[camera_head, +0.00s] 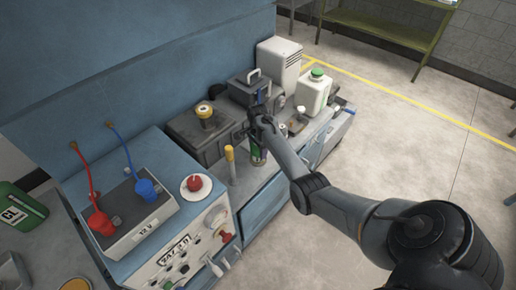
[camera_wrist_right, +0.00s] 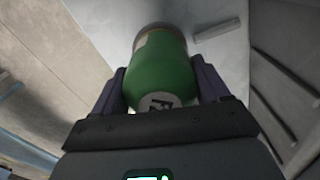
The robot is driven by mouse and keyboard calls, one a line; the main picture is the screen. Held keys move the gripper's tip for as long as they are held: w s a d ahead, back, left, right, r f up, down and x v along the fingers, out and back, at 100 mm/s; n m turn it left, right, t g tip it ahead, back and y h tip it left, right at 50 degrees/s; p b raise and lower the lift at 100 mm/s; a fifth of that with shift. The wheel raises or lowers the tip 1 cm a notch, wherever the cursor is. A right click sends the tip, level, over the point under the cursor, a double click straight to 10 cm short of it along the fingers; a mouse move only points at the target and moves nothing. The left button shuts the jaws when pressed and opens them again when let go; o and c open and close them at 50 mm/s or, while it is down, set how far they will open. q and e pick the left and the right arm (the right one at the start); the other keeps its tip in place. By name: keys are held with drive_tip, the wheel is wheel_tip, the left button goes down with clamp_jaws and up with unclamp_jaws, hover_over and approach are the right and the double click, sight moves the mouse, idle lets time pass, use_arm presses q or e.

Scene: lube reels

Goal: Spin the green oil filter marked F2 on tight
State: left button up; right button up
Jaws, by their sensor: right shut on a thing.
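A green oil filter (camera_wrist_right: 163,68) fills the middle of the right wrist view, with a pale band at its far end and a partly cut-off dark marking on a white label near the gripper. My right gripper (camera_wrist_right: 160,85) has a finger on each side of it and is shut on it. In the head view the green filter (camera_head: 257,155) shows as a small patch below my right gripper (camera_head: 262,128), over the workbench. The arm hides part of it. I cannot see what the filter's far end touches. My left gripper is not in view.
A yellow-topped post (camera_head: 230,163) stands close left of my gripper. A white jug (camera_head: 313,93) with a green cap stands behind right.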

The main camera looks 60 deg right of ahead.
drive_tip(key=shift+r+m+p, duration=0.2)
drive_tip(key=shift+m+p, duration=0.4)
drive_tip(key=shift+m, duration=0.1)
drive_tip(key=shift+m+p, duration=0.35)
drive_tip(key=shift+m, duration=0.85)
drive_tip(key=shift+f+m, duration=0.25)
drive_tip(key=shift+m, duration=0.45)
drive_tip(key=shift+p, duration=0.3)
drive_tip(key=shift+r+m, duration=0.1)
drive_tip(key=shift+m, duration=0.4)
drive_tip(key=m, duration=0.2)
drive_tip(key=shift+m, duration=1)
